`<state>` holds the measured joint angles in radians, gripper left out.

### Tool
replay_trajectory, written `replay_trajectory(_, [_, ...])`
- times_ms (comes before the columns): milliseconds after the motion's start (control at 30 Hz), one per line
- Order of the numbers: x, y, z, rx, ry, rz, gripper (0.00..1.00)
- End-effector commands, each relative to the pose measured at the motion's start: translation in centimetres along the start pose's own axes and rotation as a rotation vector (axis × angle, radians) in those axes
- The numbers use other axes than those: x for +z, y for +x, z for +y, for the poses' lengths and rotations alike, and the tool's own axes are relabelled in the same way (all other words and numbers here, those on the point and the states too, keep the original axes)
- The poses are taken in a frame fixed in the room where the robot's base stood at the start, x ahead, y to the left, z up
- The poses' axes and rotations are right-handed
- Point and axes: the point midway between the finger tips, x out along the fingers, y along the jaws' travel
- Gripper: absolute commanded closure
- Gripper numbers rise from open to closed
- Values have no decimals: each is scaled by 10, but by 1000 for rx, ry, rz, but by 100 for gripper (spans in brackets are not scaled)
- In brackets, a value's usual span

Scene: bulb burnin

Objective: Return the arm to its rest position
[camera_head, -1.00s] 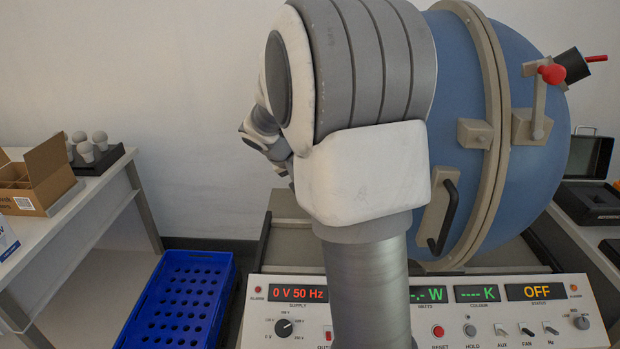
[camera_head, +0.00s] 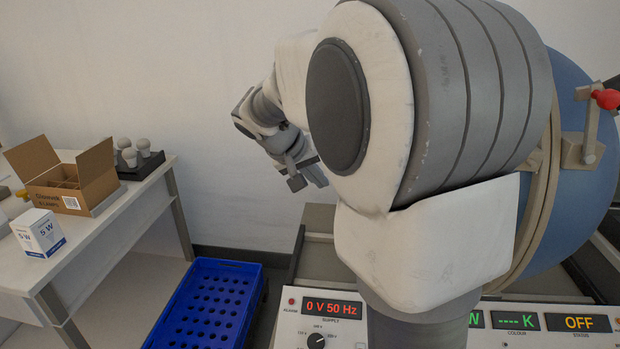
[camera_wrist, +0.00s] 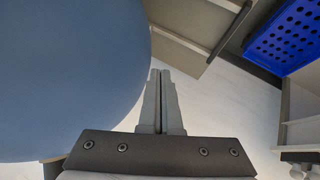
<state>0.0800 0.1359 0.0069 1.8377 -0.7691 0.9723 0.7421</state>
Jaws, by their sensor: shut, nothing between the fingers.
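My arm fills the middle and right of the head view. My gripper (camera_head: 305,174) shows left of the large white and grey arm joint, in the air in front of the pale wall. In the wrist view the two fingers (camera_wrist: 160,85) are together with nothing between them. The blue sphere (camera_head: 582,150) is partly hidden behind my arm in the head view. It fills the left of the wrist view (camera_wrist: 65,80), beside my fingers; I cannot tell the gap.
A blue crate (camera_head: 262,275) stands on the floor. A table (camera_head: 110,225) at left bears an open cardboard box (camera_head: 95,180), a 5 W carton (camera_head: 38,232) and a black tray (camera_head: 150,167) with white bulbs. A control panel (camera_head: 300,330) reads 0 V 50 Hz and OFF.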

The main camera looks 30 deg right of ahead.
Motion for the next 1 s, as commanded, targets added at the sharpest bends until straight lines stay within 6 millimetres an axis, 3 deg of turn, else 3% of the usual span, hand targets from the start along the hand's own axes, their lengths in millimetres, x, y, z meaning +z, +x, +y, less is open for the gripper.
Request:
replay_trajectory(233, [2, -8, 2, -8, -3, -2, 100])
replay_trajectory(367, [15, -35, 10, -58, -20, -9, 100])
replay_trajectory(700, [98, -135, 28, -318, -124, -18, 100])
replay_trajectory(1000, [171, -198, 29, -552, -216, 34, 100])
